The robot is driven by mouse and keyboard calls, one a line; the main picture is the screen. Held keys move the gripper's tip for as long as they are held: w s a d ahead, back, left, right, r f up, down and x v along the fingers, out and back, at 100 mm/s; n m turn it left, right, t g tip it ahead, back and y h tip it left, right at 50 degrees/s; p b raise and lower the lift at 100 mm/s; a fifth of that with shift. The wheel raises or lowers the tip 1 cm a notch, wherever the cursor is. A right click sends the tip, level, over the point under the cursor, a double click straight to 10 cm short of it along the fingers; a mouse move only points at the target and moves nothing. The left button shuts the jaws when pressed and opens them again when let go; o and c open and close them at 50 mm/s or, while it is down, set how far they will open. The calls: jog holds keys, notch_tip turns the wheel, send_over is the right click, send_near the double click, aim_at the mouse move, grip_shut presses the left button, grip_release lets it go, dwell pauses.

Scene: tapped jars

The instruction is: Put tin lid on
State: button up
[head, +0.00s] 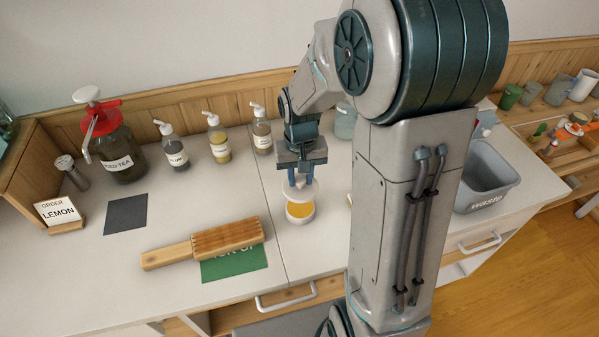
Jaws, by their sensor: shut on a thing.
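My gripper (297,181) points down over the counter and is shut on a pale round lid (301,195). Directly below it stands a small white round tin (300,218) with orange-yellow contents showing at its top. The lid is over the far part of the tin's opening, and the near part of the contents is uncovered. I cannot tell whether the lid's edge touches the tin's rim. The fingertips are small in this view.
A ridged wooden paddle (228,240) lies left of the tin, partly over a green mat (235,268). Pump bottles (262,135) stand behind, with an iced tea jar (120,155) at left. A grey waste bin (485,180) is at right. My arm hides the counter's middle right.

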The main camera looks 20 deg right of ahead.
aim_at(301, 187)
jog(key=shift+f, duration=0.15)
jog(key=shift+f+b, duration=2.65)
jog(key=shift+f, duration=0.3)
jog(key=shift+f+b, duration=0.8)
jog(key=shift+f, duration=0.15)
jog(key=o, duration=1)
notch_tip(301, 187, up, 14)
jog(key=shift+f, duration=0.1)
